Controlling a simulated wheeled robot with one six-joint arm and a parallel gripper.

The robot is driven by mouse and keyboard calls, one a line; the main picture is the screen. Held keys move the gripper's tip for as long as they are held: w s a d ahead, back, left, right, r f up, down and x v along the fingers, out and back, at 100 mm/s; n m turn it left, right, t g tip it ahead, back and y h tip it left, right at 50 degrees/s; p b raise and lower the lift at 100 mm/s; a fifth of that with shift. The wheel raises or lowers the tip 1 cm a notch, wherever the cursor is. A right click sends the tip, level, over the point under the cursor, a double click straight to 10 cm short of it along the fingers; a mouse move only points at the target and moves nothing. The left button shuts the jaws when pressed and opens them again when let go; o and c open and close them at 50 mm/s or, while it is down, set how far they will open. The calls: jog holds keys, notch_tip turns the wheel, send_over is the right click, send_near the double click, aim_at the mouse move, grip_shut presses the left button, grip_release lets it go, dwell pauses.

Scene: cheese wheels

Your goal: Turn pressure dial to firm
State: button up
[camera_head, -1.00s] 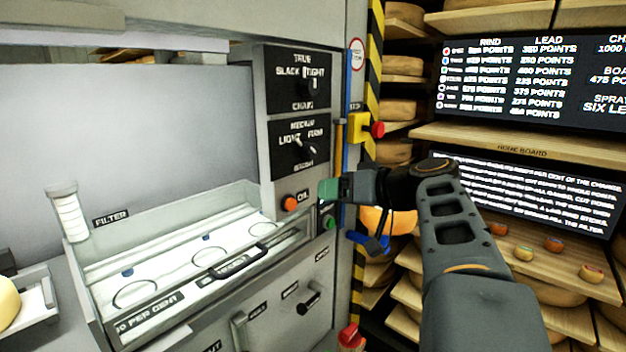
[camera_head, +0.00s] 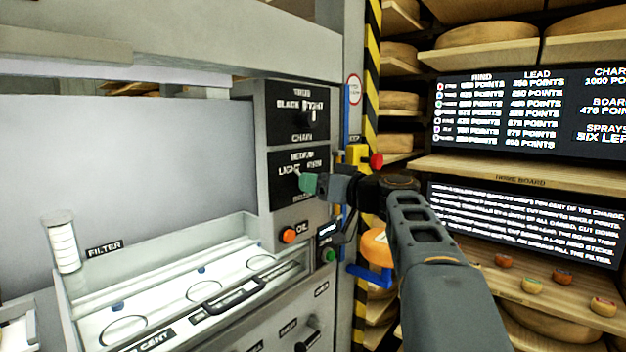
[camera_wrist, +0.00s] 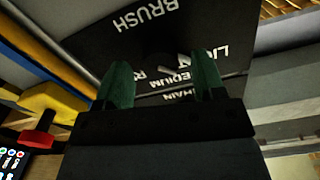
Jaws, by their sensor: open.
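The pressure dial's black panel (camera_head: 283,206), lettered LIGHT, MEDIUM, FIRM and BRUSH, is on the machine front in the head view. My gripper (camera_head: 308,183) is in front of this panel and covers its lower right part and most of the dial. In the wrist view my gripper (camera_wrist: 163,68) is open, with green fingers apart. The dark dial (camera_wrist: 160,62) shows between and beyond the fingertips, with a pale pointer mark. Whether the fingers touch the dial cannot be told. The exact setting is unclear.
Above is a second black dial panel (camera_head: 275,110) marked CHAIN. Below are an orange button (camera_head: 288,235) and a green button (camera_head: 329,255). A yellow box with a red button (camera_head: 376,161) stands close to my wrist on the right. Cheese shelves are farther right.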

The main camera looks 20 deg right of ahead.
jog(key=shift+x, duration=1.05)
jog(key=shift+d, duration=0.1)
jog(key=c, duration=0.9)
